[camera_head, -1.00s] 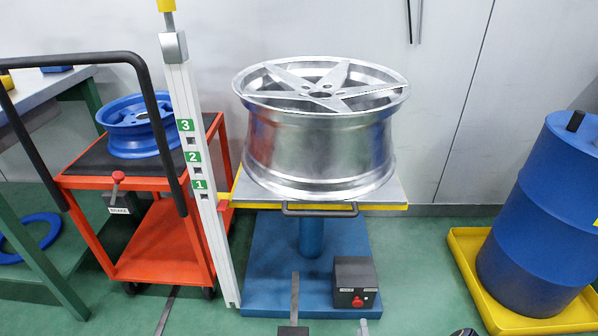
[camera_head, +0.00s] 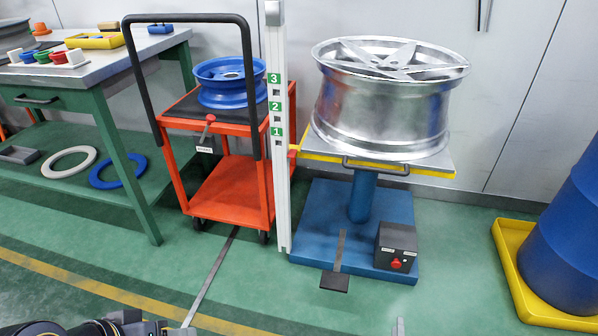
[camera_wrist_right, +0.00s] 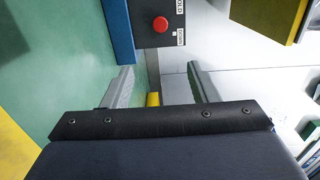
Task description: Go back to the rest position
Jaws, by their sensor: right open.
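My right gripper (camera_wrist_right: 160,88) is open in the right wrist view, with nothing between its two grey fingers. In the head view only a grey tip of the right gripper (camera_head: 398,327) shows at the bottom edge. It is in front of the lift stand's blue base. In the wrist view the black control box (camera_wrist_right: 155,36) with its red button is just beyond the fingers, apart from them. Part of my left arm (camera_head: 110,325) shows at the bottom left of the head view. Its jaws are cut off or unclear.
A silver wheel (camera_head: 385,110) lies on the lift stand's platform (camera_head: 435,168). A red cart (camera_head: 230,190) carries a blue wheel (camera_head: 222,85). A green-legged workbench (camera_head: 120,75) stands left, a blue drum (camera_head: 565,245) in a yellow tray right. The green floor in front is clear.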

